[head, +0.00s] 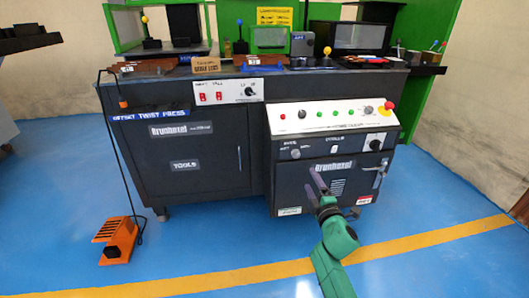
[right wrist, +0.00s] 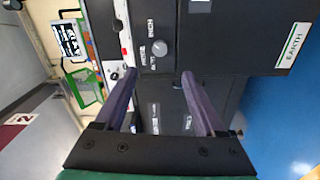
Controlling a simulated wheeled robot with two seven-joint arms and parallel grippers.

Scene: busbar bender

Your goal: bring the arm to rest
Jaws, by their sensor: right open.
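My right gripper (head: 317,181) is at the end of the green arm coming up from the bottom of the head view, in front of the lower right face of the busbar bender (head: 200,190). In the right wrist view my right gripper (right wrist: 158,74) has its two purple fingers spread apart with nothing between them. A grey selector knob (right wrist: 159,48) shows beyond the fingertips; I cannot tell how far it is from them. In the head view a small knob (head: 295,153) sits on the machine's front, above left of the gripper. My left gripper is not in view.
A white sloped control panel (head: 335,117) with several buttons and a red emergency stop (head: 389,106) is above the gripper. An orange foot pedal (head: 117,240) stands on the blue floor at left. A yellow line (head: 400,250) crosses the floor, which is otherwise clear in front.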

